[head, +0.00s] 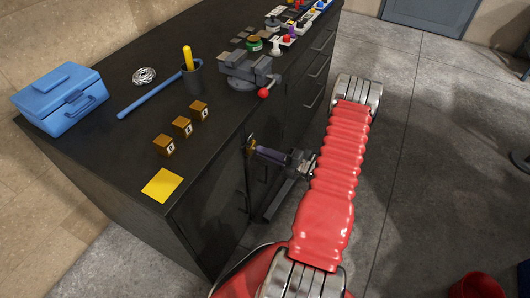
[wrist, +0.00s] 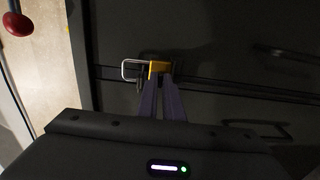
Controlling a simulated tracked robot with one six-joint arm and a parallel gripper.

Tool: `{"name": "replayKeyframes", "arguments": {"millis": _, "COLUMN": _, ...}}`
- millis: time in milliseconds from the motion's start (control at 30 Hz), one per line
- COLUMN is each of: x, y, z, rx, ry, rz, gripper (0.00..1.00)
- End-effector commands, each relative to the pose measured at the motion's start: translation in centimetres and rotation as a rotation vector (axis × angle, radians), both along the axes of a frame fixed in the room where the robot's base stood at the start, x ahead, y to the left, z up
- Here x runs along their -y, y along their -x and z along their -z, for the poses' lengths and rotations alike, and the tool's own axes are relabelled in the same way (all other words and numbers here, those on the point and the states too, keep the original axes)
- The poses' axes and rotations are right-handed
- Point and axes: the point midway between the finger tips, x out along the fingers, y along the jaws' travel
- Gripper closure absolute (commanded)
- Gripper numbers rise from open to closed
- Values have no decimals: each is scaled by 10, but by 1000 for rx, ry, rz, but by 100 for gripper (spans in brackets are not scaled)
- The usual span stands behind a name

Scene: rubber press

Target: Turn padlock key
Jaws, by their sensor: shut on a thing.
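A brass padlock (wrist: 158,68) with a silver shackle (wrist: 130,69) hangs at the dark cabinet front in the wrist view. In the head view the padlock (head: 251,143) is a small brass shape at the cabinet side, just below the top edge. My gripper (wrist: 160,80) reaches it with its two purple fingers close together. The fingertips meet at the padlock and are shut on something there. The key itself cannot be made out, as the fingers cover that spot. My gripper also shows in the head view (head: 258,151), pointing left at the cabinet.
The dark cabinet top (head: 125,82) carries a blue toolbox (head: 62,98), a grey vise (head: 248,70) with a red knob, a blue bar, a pen cup and several small wooden blocks. Drawer handles (head: 318,68) stick out of the front.

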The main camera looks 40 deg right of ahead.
Motion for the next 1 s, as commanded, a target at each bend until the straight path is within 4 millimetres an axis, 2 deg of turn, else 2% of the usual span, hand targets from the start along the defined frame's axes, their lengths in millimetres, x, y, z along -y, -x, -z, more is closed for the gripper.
{"name": "replayKeyframes", "arguments": {"millis": 133, "x": -1, "y": 0, "z": 2, "rx": -6, "ry": -1, "rz": 1, "gripper": 100}}
{"name": "replayKeyframes", "arguments": {"millis": 167, "x": -1, "y": 0, "z": 2, "rx": -6, "ry": -1, "rz": 1, "gripper": 93}}
{"name": "replayKeyframes", "arguments": {"millis": 433, "x": -1, "y": 0, "z": 1, "rx": -3, "ry": 0, "rz": 0, "gripper": 74}}
{"name": "replayKeyframes", "arguments": {"millis": 767, "x": 1, "y": 2, "z": 1, "rx": -2, "ry": 1, "rz": 1, "gripper": 74}}
{"name": "replayKeyframes", "arguments": {"millis": 1000, "x": 9, "y": 22, "z": 1, "rx": -2, "ry": 0, "rz": 3, "gripper": 74}}
